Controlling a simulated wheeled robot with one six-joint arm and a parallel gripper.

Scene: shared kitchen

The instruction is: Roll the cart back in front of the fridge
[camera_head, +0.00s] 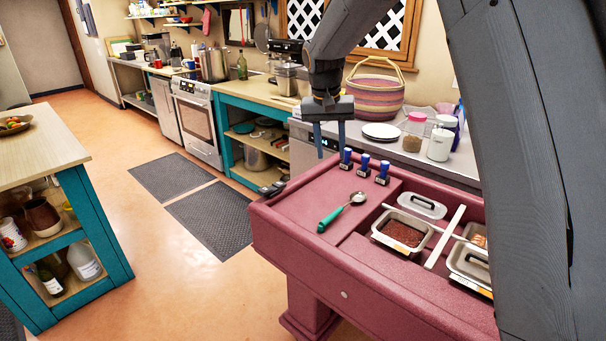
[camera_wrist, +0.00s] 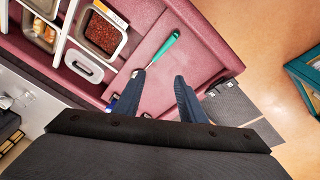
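The maroon cart (camera_head: 300,215) stands at the lower right in the head view, close alongside the counter. It carries metal food pans, a green-handled spoon and several blue-topped stamp-like items. A black handle-like fitting (camera_head: 272,188) sits at its far left corner. The cart top also fills the upper left of the wrist view (camera_wrist: 150,55). My gripper (camera_head: 330,152) is above the cart's counter-side edge, fingers pointing down. Its fingers (camera_wrist: 161,80) are apart with nothing between them. A tall white panel (camera_head: 87,20) at the far upper left may be the fridge; I cannot tell.
A teal island (camera_head: 95,225) with a wooden top stands at left. Dark mats (camera_head: 215,220) lie on the orange floor between it and the cart. The counter (camera_head: 460,160) behind the cart holds plates, jars and a basket (camera_head: 375,95). Open floor extends toward the upper left.

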